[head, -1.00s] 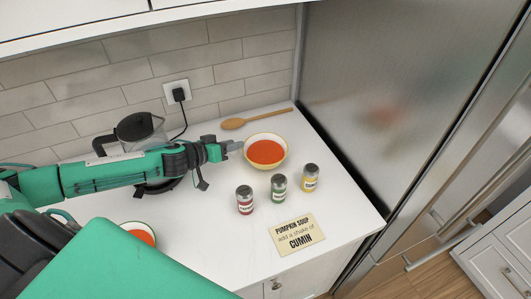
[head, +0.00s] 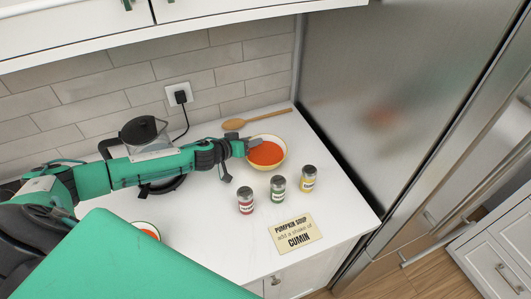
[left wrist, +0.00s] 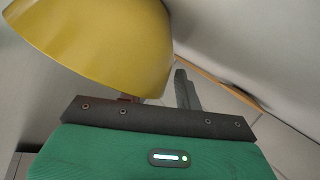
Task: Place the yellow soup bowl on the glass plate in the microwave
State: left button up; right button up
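The yellow soup bowl (head: 284,160) stands upright on the white counter at the back right, holding orange-red soup. My left gripper (head: 254,144) is at its left rim, with a fingertip reaching over the rim. In the left wrist view the bowl's yellow outer wall (left wrist: 105,45) fills the upper left. One finger (left wrist: 187,90) shows clear to the right of the rim; the other is mostly hidden by the bowl. The fingers look apart, and I cannot tell whether either touches the bowl. The microwave and glass plate are not in view. My right gripper is not in view.
Red (head: 246,201), green (head: 278,189) and yellow (head: 308,179) spice jars stand in front of the bowl, near a note card (head: 295,233). A wooden spoon (head: 235,124) lies behind. A glass pot (head: 140,130) and second soup bowl (head: 148,230) are partly hidden by my arm.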

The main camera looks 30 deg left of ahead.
pick_arm(q)
grip_shut()
jog(key=shift+w+r, duration=0.1)
jog(key=shift+r, duration=0.1)
dwell(0.3)
